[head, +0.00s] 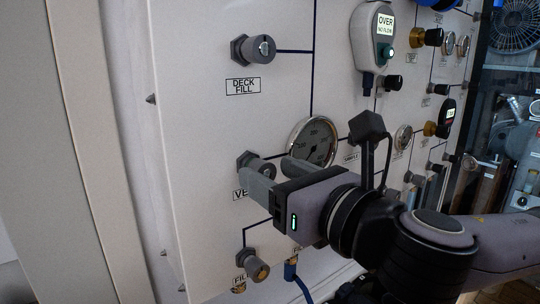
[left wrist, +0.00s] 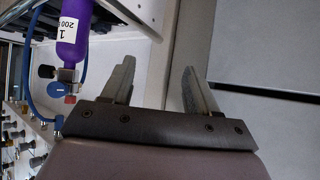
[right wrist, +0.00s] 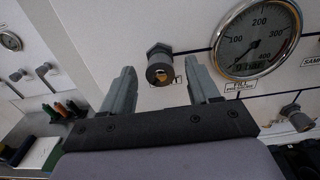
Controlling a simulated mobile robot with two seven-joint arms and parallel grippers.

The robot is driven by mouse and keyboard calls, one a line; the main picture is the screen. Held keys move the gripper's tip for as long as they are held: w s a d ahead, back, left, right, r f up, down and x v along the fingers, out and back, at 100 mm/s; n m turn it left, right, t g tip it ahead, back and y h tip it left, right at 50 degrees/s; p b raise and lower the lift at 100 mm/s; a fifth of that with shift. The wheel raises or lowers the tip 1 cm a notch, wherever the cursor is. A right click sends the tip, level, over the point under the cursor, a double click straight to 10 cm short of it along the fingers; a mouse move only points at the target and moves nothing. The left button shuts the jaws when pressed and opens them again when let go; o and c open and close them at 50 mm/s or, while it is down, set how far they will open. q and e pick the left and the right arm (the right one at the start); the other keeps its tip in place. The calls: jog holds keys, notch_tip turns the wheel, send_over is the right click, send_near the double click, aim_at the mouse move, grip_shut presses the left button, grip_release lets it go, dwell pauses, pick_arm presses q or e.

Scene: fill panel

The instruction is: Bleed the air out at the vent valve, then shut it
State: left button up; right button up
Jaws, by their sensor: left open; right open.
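The vent valve (head: 250,164) is a grey fitting low on the white panel (head: 200,130), above a label of which only "VE" shows. My right gripper (head: 267,172) is open in front of it and hides part of it. In the right wrist view the valve (right wrist: 160,66) has a dark collar and a brass-coloured centre, and it appears between the open fingers (right wrist: 163,85). I cannot tell whether the fingers touch it. My left gripper (left wrist: 158,68) is open and empty in the left wrist view; it is not in the head view.
A round pressure gauge (head: 313,143) sits right of the valve, close to my right gripper. The deck fill fitting (head: 253,49) is above and another fitting (head: 256,268) below. A grey flow display (head: 373,38) is higher up. A purple cylinder (left wrist: 73,30) is near my left gripper.

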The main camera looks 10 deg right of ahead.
jog(key=shift+x, duration=0.75)
jog(key=shift+f, duration=0.1)
jog(key=c, duration=1)
jog(key=shift+c, duration=0.2)
